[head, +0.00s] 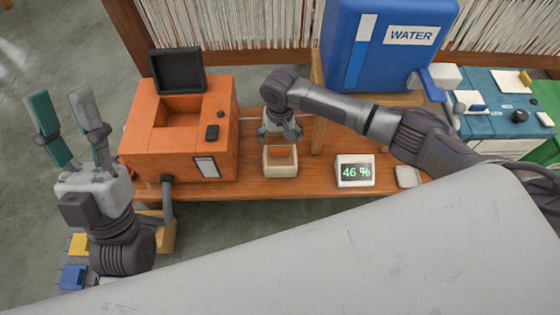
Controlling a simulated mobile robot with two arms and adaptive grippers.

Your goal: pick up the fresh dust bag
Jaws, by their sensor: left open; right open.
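A cream boxy item with an orange patch (281,168) stands on the wooden bench, right of the orange machine. It may be the fresh dust bag, but I cannot tell for certain. My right gripper (280,136) points down over it with its fingers open. The gripper and wrist hide part of the item, and I cannot tell whether the fingers touch it. My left gripper (60,100) is open and empty, pointing up over the floor left of the orange machine.
The orange machine (138,142) has a raised dark lid (178,70) and an open cavity. A display reading 46 % (355,171) and a small white piece (408,177) lie to the right. A blue WATER tank (385,45) stands behind my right arm. The wooden bench (322,185) has little free room.

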